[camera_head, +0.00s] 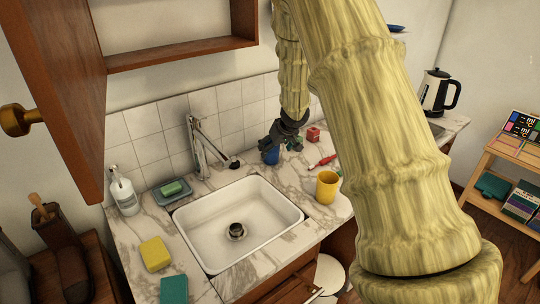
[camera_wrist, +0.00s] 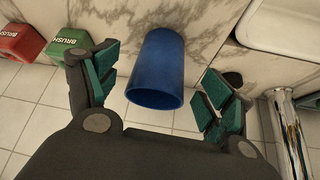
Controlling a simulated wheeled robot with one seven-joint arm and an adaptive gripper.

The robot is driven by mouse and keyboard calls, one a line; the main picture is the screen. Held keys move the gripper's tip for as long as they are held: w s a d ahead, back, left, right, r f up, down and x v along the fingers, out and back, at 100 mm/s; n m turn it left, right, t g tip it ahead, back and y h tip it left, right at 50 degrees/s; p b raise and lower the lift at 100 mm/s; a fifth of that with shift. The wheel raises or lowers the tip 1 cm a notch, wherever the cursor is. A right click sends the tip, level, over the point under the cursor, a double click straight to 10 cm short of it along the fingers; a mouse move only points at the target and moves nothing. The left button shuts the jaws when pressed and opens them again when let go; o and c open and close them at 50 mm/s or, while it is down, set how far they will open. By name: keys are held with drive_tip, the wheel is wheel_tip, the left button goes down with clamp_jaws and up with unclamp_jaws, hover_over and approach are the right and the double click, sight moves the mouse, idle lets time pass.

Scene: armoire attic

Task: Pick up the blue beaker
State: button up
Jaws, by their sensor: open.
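The blue beaker (camera_wrist: 157,70) stands on the marble counter, and its open rim faces the wrist camera. In the head view the blue beaker (camera_head: 272,156) shows just below my gripper (camera_head: 281,147), partly hidden by it. In the wrist view my gripper (camera_wrist: 158,98) is open, with one teal-padded finger on each side of the beaker. Gaps show between the beaker and both fingers. The fingertips reach about the height of its rim in the picture.
Red (camera_wrist: 22,44) and green (camera_wrist: 69,45) boxes marked BRUSH stand near the left finger. The sink (camera_head: 236,222) and chrome faucet (camera_head: 205,145) are on the other side. A yellow cup (camera_head: 327,187) and a red object (camera_head: 324,161) stand to the right. The tiled wall is close behind.

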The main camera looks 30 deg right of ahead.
sight(272, 152)
drive_tip(key=shift+s+d, duration=0.1)
drive_tip(key=x, duration=0.4)
drive_tip(key=shift+w+f+b, duration=0.15)
drive_tip(key=shift+w+b, duration=0.15)
drive_tip(key=shift+b, duration=0.1)
drive_tip(key=c, duration=1.1)
